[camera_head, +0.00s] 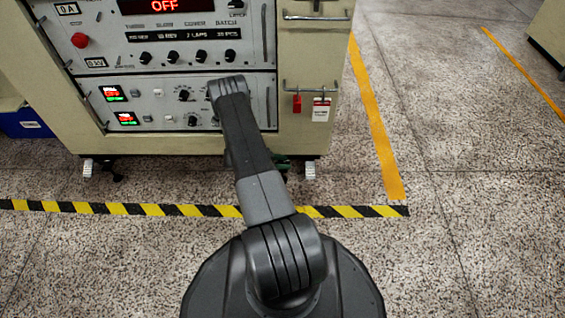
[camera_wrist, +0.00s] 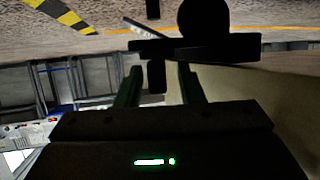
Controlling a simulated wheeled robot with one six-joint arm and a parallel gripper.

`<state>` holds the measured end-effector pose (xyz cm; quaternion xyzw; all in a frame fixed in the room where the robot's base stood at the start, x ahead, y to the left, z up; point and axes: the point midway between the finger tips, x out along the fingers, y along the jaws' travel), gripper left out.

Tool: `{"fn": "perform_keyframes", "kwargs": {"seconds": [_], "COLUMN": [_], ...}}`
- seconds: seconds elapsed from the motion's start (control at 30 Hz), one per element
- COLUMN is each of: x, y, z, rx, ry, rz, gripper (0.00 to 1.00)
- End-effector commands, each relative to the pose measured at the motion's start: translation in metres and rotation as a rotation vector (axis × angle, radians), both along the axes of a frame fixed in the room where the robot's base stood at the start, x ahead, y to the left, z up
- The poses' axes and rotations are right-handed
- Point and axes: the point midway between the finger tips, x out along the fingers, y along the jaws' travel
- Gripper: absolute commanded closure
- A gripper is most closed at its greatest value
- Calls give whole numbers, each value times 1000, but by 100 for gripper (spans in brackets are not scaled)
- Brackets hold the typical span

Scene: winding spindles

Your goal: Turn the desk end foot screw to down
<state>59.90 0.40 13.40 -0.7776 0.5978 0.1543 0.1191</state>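The cabinet stands on feet at its lower edge: a pale ribbed foot (camera_head: 87,168) at the left and another pale foot (camera_head: 310,169) at the right. I cannot tell from the frames which is the desk end foot screw. My gripper (camera_wrist: 158,75) reaches low at the cabinet's underside; in the head view only a bit of green finger (camera_head: 283,163) shows behind my arm. In the wrist view its two green fingers are apart, with a dark upright tab (camera_wrist: 156,77) between them. A dark round part (camera_wrist: 205,16) and a dark crossbar (camera_wrist: 212,47) lie just beyond the fingertips.
The beige cabinet (camera_head: 325,95) carries a control panel (camera_head: 155,50) with knobs and OFF displays. Yellow-black tape (camera_head: 150,209) and a yellow line (camera_head: 376,125) mark the speckled floor. A blue bin (camera_head: 22,123) sits at the left.

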Motion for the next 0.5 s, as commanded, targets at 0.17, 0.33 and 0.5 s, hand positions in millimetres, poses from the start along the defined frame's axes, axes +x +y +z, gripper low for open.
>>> {"fn": "perform_keyframes", "kwargs": {"seconds": [0.17,0.33,0.5], "x": [-1,-7,-17], "y": [5,30,66], "z": [3,16,31], "rx": [0,0,1], "ry": [1,0,0], "rz": [1,3,4], "gripper": [65,65,65]}}
